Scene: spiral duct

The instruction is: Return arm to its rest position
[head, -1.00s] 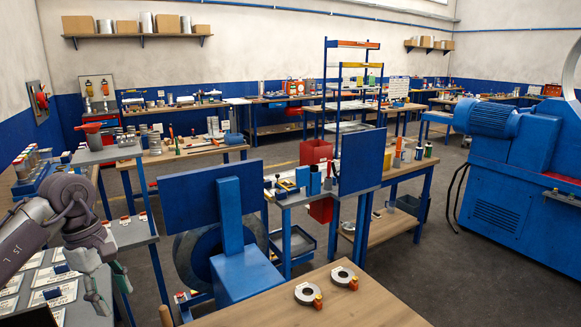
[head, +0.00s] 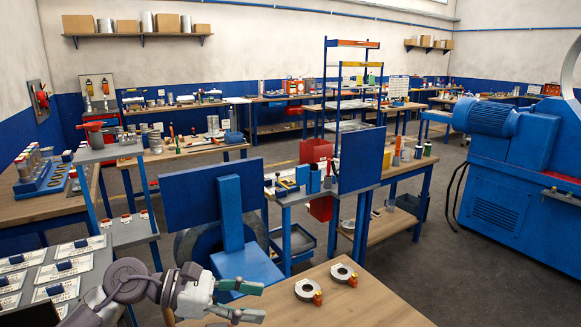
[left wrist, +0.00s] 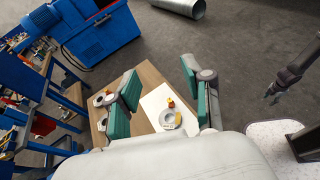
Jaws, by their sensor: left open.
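My left gripper (head: 262,301) is open and empty above the left part of the near wooden table (head: 370,306) in the head view. Its two green-padded fingers are spread apart in the left wrist view (left wrist: 160,78), with nothing between them. Two grey rings with orange parts, a left one (head: 308,290) and a right one (head: 344,274), lie on the table to the right of the gripper, apart from it. A dark arm end, apparently my right gripper (left wrist: 272,92), shows small at the right of the left wrist view; its jaws are too small to read.
A blue stand with a panel (head: 212,197) rises just behind my left gripper. A grey board with labelled plates (head: 57,268) is at the left. A large blue machine (head: 507,170) stands at the right. A metal duct (left wrist: 182,6) lies on the floor. Open floor lies right of the table.

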